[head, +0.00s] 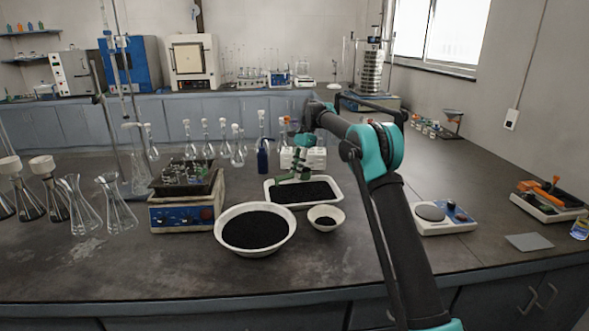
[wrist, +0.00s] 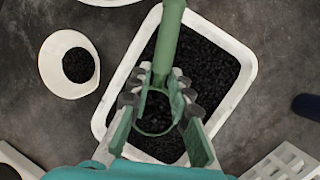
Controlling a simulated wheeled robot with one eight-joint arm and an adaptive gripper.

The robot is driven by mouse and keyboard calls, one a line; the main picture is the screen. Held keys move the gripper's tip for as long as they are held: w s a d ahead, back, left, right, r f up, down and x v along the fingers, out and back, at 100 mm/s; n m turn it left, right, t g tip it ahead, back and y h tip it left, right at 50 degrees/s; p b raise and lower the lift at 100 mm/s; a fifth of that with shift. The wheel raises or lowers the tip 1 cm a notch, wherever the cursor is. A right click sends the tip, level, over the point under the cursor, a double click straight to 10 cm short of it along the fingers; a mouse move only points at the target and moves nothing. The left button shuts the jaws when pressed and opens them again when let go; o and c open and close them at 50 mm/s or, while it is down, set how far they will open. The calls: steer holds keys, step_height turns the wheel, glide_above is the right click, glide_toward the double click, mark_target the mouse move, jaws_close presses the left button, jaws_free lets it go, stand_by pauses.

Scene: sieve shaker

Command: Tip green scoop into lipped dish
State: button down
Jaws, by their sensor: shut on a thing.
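My gripper (head: 303,141) is shut on the green scoop (head: 301,163), above the white rectangular tray of black granules (head: 334,198). In the wrist view the scoop (wrist: 168,38) lies between the fingers of my gripper (wrist: 160,88). Its handle points to the top of the picture. A round green rim with dark inside shows between the fingers; I cannot tell whether that dark is granules in the scoop or the tray below. The small white lipped dish (head: 341,221) stands in front of the tray, with a small dark heap inside. It also shows in the wrist view (wrist: 52,62), apart from the scoop.
A large white bowl of black granules (head: 287,238) stands left of the dish. A hotplate-like device (head: 182,216) is further left, with glass flasks (head: 118,205). A white rack (head: 303,158) and a dark blue bottle (head: 262,160) stand behind the tray.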

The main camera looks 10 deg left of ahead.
steer(key=s+d+f+n, duration=0.1)
steer(key=s+d, duration=0.1)
steer(key=s, duration=0.3)
steer(key=s+d+n, duration=0.2)
steer(key=s+d, duration=0.1)
steer(key=s, duration=0.2)
steer(key=s+d+f+n, duration=0.1)
steer(key=s+d, duration=0.2)
steer(key=s, duration=0.2)
steer(key=shift+s+d+f+n+y, duration=0.15)
steer(key=shift+d+f+n+y, duration=0.15)
steer(key=shift+f+n, duration=0.1)
steer(key=shift+f+t+y, duration=0.1)
steer(key=shift+t+y, duration=0.4)
steer(key=d+n+t+y, duration=0.1)
steer(key=y, duration=0.2)
steer(key=s+f+n+t+y, duration=0.1)
steer(key=t+y, duration=0.1)
steer(key=y, duration=0.2)
steer(key=d+n+t+y, duration=0.1)
steer(key=y, duration=0.3)
steer(key=shift+s+d+f+t, duration=0.2)
steer(key=shift+d+t, duration=0.1)
steer(key=shift+d, duration=0.05)
steer(key=y, duration=0.1)
steer(key=n+y, duration=0.1)
steer(key=y, duration=0.2)
steer(key=shift+s+d+f+n, duration=0.25)
steer(key=shift+d+n, duration=0.15)
